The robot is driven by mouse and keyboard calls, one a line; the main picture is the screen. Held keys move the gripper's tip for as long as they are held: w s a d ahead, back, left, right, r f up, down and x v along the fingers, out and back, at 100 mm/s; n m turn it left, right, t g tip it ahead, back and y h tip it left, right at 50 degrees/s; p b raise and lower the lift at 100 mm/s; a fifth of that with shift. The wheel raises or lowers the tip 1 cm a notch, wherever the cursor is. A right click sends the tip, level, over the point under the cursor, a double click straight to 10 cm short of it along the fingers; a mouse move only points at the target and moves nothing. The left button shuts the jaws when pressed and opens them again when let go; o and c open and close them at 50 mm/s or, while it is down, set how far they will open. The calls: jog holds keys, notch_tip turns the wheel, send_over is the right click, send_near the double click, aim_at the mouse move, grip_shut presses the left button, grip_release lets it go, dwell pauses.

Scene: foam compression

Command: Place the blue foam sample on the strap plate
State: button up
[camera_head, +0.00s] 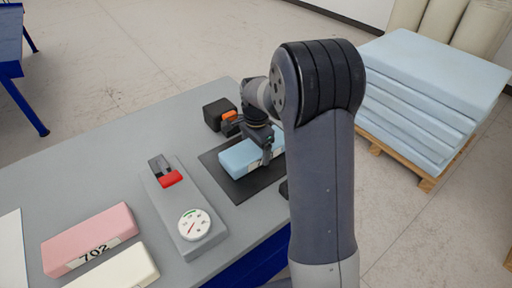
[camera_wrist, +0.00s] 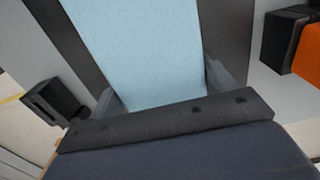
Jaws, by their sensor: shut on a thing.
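The blue foam sample (camera_head: 239,159) is a light blue block at or just above the dark strap plate (camera_head: 238,194); I cannot tell whether it touches. In the wrist view the foam (camera_wrist: 145,45) lies lengthwise between the fingers, with dark plate (camera_wrist: 73,38) showing on both sides. My gripper (camera_head: 262,146) is shut on the foam, one finger on each side (camera_wrist: 163,84). My arm hides the plate's right part in the head view.
A black block with an orange part (camera_head: 228,116) stands at the plate's far end; a black block (camera_head: 284,189) is at its near right. A grey dial device (camera_head: 181,205), a pink block marked 702 (camera_head: 85,235) and a cream block (camera_head: 125,270) lie left.

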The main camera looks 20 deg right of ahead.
aim_at(256, 147)
jog(key=shift+f, duration=0.2)
jog(key=o, duration=1)
jog(key=shift+r, duration=0.15)
notch_tip(256, 147, up, 12)
jog(key=shift+r, duration=0.1)
